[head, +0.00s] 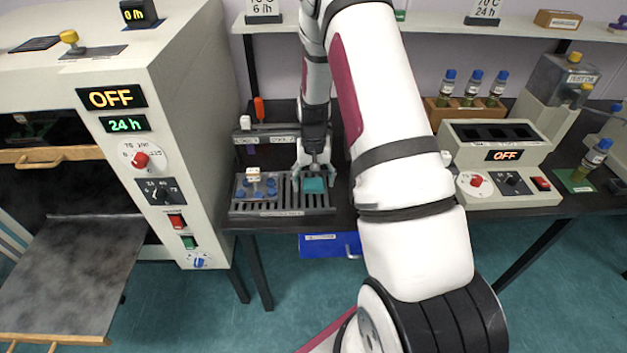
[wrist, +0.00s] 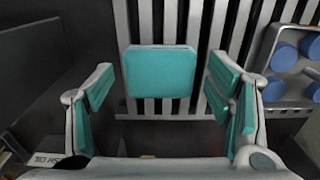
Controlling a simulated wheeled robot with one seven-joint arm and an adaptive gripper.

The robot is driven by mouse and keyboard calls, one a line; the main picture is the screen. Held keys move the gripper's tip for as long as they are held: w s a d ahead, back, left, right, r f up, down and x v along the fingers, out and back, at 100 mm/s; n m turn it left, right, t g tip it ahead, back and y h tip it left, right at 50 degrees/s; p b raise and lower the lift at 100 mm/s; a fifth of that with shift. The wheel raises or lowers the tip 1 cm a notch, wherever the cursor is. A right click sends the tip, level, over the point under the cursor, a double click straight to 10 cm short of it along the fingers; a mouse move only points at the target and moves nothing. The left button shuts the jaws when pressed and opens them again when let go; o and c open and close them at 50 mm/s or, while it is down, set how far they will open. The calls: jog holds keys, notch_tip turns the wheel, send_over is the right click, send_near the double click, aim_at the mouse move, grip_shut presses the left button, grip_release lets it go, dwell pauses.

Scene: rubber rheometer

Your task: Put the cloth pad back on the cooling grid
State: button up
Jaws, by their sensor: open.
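The teal square cloth pad (head: 315,185) appears to lie on the right part of the dark slatted cooling grid (head: 290,211). In the wrist view the pad (wrist: 160,72) lies flat over the pale bars of the grid (wrist: 146,18), near their front ends. My gripper (head: 312,178) is right over the pad. In the wrist view my gripper (wrist: 160,84) is open, with one teal-faced finger on each side of the pad and a gap to both. I see no finger touching the pad. Any small height between pad and bars is hard to tell.
A metal holder with blue round pieces (wrist: 285,48) sits close to my right finger in the wrist view. A labelled rack (head: 262,137) stands behind the grid. The large oven (head: 165,110) with its open door is at left, and a bench unit (head: 500,160) is at right.

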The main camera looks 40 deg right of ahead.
notch_tip(320, 180, up, 12)
jog(key=b, duration=0.1)
notch_tip(320, 180, up, 8)
jog(key=n+t, duration=0.1)
send_over(314, 182)
jog(key=s+a, duration=0.2)
jog(key=a, duration=0.3)
jog(key=s+a+r+n+t, duration=0.1)
jog(key=s+a+r, duration=0.1)
jog(key=a+r, duration=0.15)
jog(key=s+a+r+n, duration=0.1)
jog(key=s+a+r, duration=0.2)
jog(key=r, duration=0.2)
jog(key=s+a+r+n+t, duration=0.1)
jog(key=s+a+r+n, duration=0.1)
jog(key=s, duration=0.6)
jog(key=s+a+r+n+t, duration=0.1)
jog(key=s+a+r+t, duration=0.1)
jog(key=s+a+r, duration=0.2)
jog(key=s+a, duration=0.2)
jog(key=s, duration=0.2)
jog(key=shift+s+a+r+n, duration=0.2)
jog(key=shift+s+r+n, duration=0.1)
jog(key=shift+n, duration=0.1)
